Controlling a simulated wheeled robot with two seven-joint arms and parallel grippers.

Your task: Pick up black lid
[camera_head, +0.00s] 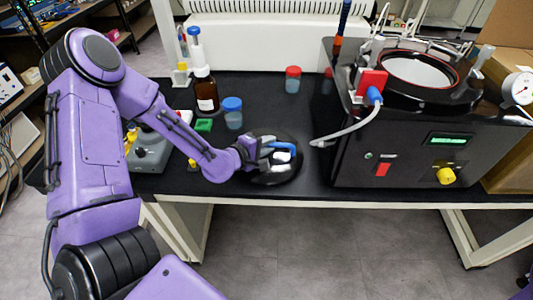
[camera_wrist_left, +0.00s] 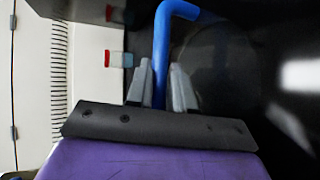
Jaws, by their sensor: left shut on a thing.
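The black lid (camera_head: 275,171) is a dark, glossy disc on the black bench near its front edge, left of the freeze dryer (camera_head: 400,140). It fills the right part of the left wrist view (camera_wrist_left: 235,70). A bent blue handle (camera_wrist_left: 160,50) belongs to it. My left gripper (camera_head: 268,151) is at the lid. In the left wrist view its two grey fingers (camera_wrist_left: 160,90) are shut on the blue handle, one on each side. I cannot tell whether the lid touches the bench. My right gripper is not in view.
A red-capped jar (camera_head: 292,80), a blue-capped jar (camera_head: 232,113) and a brown bottle (camera_head: 206,92) stand behind the lid. A white hose (camera_head: 345,130) hangs from the dryer, right of the lid. The bench front edge (camera_head: 300,200) is close.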

